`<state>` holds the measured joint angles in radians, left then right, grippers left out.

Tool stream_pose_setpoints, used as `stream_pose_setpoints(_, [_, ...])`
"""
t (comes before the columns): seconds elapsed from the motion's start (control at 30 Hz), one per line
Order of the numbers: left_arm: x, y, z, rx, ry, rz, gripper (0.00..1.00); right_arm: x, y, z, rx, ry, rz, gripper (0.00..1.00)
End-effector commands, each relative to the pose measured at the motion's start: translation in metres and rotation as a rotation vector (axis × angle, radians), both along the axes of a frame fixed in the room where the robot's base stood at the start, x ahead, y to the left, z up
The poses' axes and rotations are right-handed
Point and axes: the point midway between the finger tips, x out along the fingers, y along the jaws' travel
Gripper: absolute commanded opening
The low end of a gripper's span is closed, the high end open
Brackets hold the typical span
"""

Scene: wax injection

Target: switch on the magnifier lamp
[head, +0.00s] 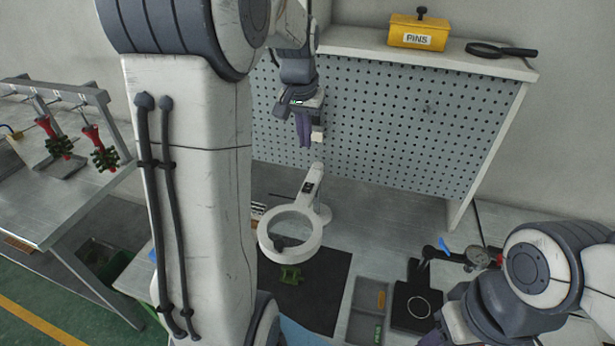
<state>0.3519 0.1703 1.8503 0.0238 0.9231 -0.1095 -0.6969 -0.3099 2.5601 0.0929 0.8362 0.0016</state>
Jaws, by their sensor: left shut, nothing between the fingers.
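The magnifier lamp is white, with a ring-shaped head (312,248) over a dark mat and a short arm rising behind it. A small dark patch (308,187), which looks like a switch, sits on that arm. My left gripper (304,143) points down, above and behind the lamp, in front of the pegboard. Its fingers are shut and empty, apart from the lamp. My right arm comes in at the lower right; a purplish part of its gripper (455,324) shows at the bottom edge, with its fingertips unclear.
A green piece (290,275) lies on the dark mat (325,290) beneath the ring. A grey tray (370,292) and a black plate (400,314) lie to the right. The pegboard (400,130) stands behind, its shelf holding a yellow PINS box (418,32) and a hand magnifier (485,49).

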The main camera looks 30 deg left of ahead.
Motion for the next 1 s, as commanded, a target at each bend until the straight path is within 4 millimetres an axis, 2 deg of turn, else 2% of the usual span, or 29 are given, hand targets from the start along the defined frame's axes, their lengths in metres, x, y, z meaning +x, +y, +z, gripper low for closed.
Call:
stream_pose_setpoints(0.13, [0.001,0.0,-0.004,0.0,0.001,-0.001,0.0,0.0,0.0,0.001,0.0,0.0,0.0,0.5])
stream_pose_setpoints(0.23, [0.003,0.0,-0.015,-0.002,0.004,-0.001,0.0,0.0,0.0,0.004,0.0,0.0,0.0,0.5])
stream_pose_setpoints(0.7, [0.016,0.003,-0.107,-0.002,0.007,-0.002,0.0,0.0,0.0,0.027,0.0,0.0,-0.001,0.5])
stream_pose_setpoints(0.9, [0.012,0.002,-0.13,-0.002,0.003,-0.001,0.0,0.0,0.0,0.033,0.0,0.0,-0.001,0.5])
stream_pose_setpoints(1.0, [0.011,0.002,-0.135,0.0,0.0,-0.001,0.0,0.0,0.0,0.034,0.0,0.0,-0.001,0.5])
